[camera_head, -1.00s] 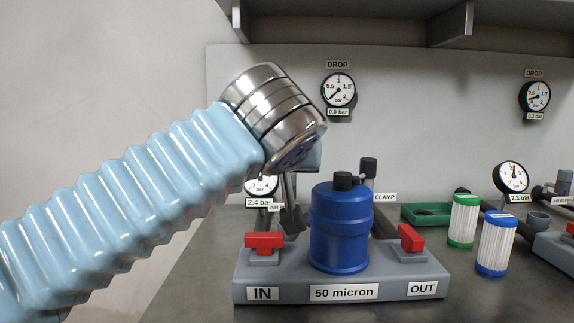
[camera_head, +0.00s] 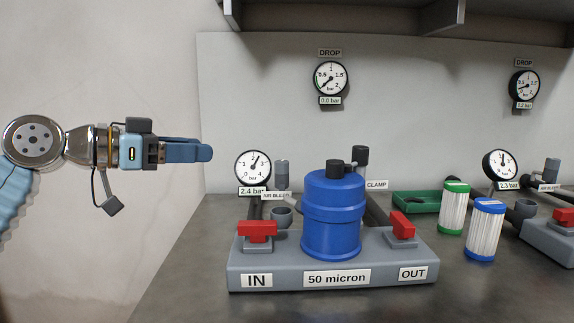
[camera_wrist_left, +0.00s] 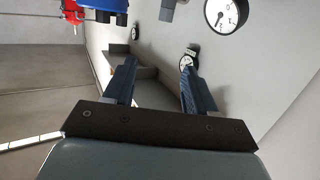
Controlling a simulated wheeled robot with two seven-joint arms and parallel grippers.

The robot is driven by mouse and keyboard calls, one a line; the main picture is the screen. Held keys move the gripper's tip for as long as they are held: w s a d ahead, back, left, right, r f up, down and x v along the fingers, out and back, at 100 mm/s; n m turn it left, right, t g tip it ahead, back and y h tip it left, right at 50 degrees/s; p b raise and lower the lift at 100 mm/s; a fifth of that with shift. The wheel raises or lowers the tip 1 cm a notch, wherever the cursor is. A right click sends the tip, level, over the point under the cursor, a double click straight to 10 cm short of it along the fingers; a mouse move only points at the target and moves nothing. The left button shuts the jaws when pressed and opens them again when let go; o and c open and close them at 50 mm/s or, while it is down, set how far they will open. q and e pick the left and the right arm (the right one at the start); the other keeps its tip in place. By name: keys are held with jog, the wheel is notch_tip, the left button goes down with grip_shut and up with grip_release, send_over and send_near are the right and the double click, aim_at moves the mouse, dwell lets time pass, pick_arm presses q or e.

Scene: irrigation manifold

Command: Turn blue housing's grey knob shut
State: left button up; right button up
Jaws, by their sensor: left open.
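The blue housing (camera_head: 333,222) stands upright on a grey base labelled IN, 50 micron and OUT. The grey knob (camera_head: 282,174) labelled AIR BLEED stands behind and left of it, beside the 2.4 bar gauge (camera_head: 253,167). My left gripper (camera_head: 207,152) is at the left, pointing right, short of the gauge and knob and touching nothing. In the left wrist view its two fingers (camera_wrist_left: 158,80) are apart and empty. The housing's blue edge (camera_wrist_left: 105,5) and a grey piece, probably the knob (camera_wrist_left: 167,10), show at the top there. My right gripper is not in view.
Red valve handles (camera_head: 257,230) and (camera_head: 402,225) sit on the base. A dark CLAMP knob (camera_head: 361,156) rises behind the housing. Green-capped (camera_head: 453,212) and blue-capped (camera_head: 484,235) filters and a green tray (camera_head: 412,203) stand to the right. A shelf (camera_head: 350,16) overhangs.

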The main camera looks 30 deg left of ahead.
aim_at(276, 167)
pick_arm(q)
jog(key=w+f+m+g+h, duration=0.1)
jog(key=w+f+m+h, duration=0.2)
jog(key=w+f+h, duration=0.4)
jog(key=w+d+r+y, duration=0.1)
jog(key=w+d+y, duration=0.1)
jog(key=w+d, duration=0.7)
jog(key=shift+w+r, duration=0.25)
jog(key=shift+w, duration=0.55)
jog(key=c, duration=1)
jog(key=shift+o, duration=0.2)
jog(key=n+t+y+b, duration=0.2)
jog(key=y+b, duration=0.1)
jog(key=n+y+b, duration=0.1)
jog(key=shift+w+a+f+t+y, duration=0.1)
jog(key=shift+a+f+t+y, duration=0.15)
jog(key=shift+f+t+y, duration=0.15)
jog(key=shift+r+n+y+b, duration=0.35)
jog(key=shift+n+y+b, duration=0.15)
jog(key=shift+n, duration=0.1)
